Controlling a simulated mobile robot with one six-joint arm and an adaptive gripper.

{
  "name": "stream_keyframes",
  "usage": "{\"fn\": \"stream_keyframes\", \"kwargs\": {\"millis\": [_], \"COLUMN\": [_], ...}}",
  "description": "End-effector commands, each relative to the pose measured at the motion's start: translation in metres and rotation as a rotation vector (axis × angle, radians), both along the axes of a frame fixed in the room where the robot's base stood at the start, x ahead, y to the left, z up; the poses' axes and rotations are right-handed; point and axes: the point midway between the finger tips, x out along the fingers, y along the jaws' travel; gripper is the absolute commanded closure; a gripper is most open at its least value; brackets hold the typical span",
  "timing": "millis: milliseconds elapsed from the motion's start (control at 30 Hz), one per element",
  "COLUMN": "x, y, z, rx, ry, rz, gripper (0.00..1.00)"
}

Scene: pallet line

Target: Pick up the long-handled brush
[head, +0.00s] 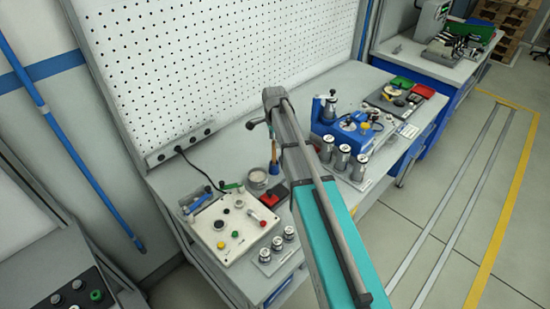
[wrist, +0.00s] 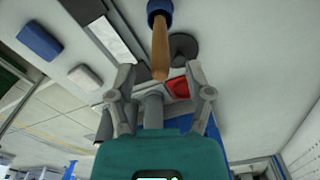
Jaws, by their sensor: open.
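The long-handled brush shows in the wrist view as a tapered wooden handle (wrist: 160,50) with a blue piece at its far end, cut by the top edge. In the head view the brown handle (head: 273,152) stands roughly upright on the bench, beside my arm. My gripper (wrist: 160,80) is open in the wrist view, with a finger on each side of the view's middle. The handle's free end appears between the fingertips, and nothing is held. I cannot tell how far the handle is from the fingers in depth. In the head view my arm hides the fingers.
A round tin (head: 257,179) stands close to the brush. A control box (head: 232,228) with buttons lies in front, and a red tray (head: 273,197) lies beside it. Metal cylinders (head: 342,158) and a blue fixture (head: 345,128) stand right of my arm. A perforated panel (head: 215,60) rises behind.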

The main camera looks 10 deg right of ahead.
Motion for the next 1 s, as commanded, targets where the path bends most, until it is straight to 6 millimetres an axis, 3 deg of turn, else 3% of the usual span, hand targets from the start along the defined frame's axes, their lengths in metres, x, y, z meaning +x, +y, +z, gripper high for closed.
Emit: {"fn": "stream_keyframes", "kwargs": {"millis": [500, 1000], "x": [0.001, 0.002], "y": [0.003, 0.003], "z": [-0.039, -0.041], "rx": [0.000, 0.000], "ry": [0.000, 0.000], "rz": [0.000, 0.001], "gripper": [0.34, 0.34]}}
